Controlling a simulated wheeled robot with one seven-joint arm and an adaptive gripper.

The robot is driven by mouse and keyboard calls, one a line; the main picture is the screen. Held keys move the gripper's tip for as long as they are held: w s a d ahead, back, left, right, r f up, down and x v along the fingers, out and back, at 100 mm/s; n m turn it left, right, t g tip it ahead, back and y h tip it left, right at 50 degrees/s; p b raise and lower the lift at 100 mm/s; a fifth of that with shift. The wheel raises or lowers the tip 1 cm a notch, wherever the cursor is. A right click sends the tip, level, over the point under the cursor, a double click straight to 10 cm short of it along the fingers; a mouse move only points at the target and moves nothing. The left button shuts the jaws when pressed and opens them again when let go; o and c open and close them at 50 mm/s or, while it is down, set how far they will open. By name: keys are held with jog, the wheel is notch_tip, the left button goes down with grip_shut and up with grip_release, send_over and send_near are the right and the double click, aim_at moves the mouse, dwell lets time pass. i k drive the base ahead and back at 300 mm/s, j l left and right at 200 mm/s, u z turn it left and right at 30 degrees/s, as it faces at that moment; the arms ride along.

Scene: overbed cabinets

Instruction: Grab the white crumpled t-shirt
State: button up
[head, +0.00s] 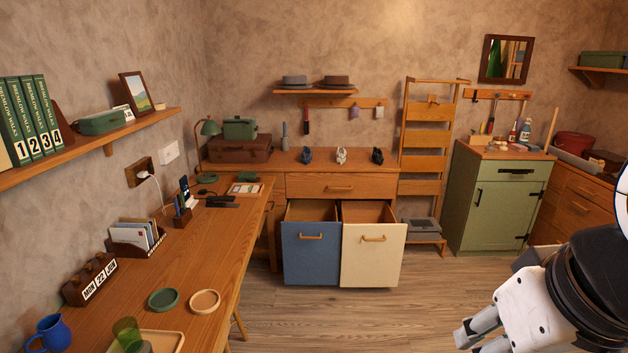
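A small white crumpled item (341,156), which looks like the white t-shirt, sits on top of the wooden dresser (340,173) at the back. It lies between two dark crumpled items, one on its left (307,156) and one on its right (377,156). My gripper (472,338) is at the lower right, in the foreground, far from the dresser. Its two fingers point left and stand apart, with nothing seen between them. The bottom edge of the view cuts off part of the gripper.
Below the dresser top, a blue drawer (310,252) and a cream drawer (372,255) stand pulled out. A long wooden desk (205,258) runs along the left. A ladder shelf (428,140) and a green cabinet (497,200) stand on the right. The middle floor (350,318) is clear.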

aim_at(340, 155)
jog(key=i, duration=1.95)
jog(key=i+j, duration=0.1)
jog(key=i, duration=1.9)
jog(key=l+z, duration=0.05)
jog(key=l, duration=0.05)
